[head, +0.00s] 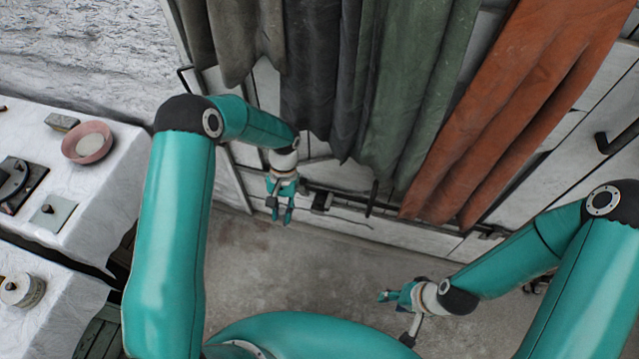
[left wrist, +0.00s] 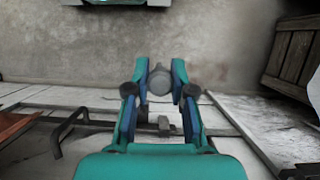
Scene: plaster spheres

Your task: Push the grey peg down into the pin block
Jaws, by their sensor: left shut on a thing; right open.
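My left gripper (head: 281,215) hangs in front of the curtained cabinet, well to the right of the tables. In the left wrist view its fingers (left wrist: 160,72) are closed around a grey round thing (left wrist: 159,83), seen end-on; I cannot tell for sure whether it is the grey peg. A flat grey-green square block (head: 60,210) with a small dark knob (head: 47,208) lies on the left table; it may be the pin block, but I cannot tell. My right gripper (head: 384,296) is open at the lower middle, above the floor, with nothing seen in it.
The white-covered table (head: 115,190) holds a pink bowl (head: 88,142), a small grey box (head: 62,122) and a dark device (head: 18,183). A nearer table (head: 65,310) holds a round tin (head: 22,290). Curtains (head: 415,95) and a metal rail stand behind the left gripper. The floor (head: 300,265) is clear.

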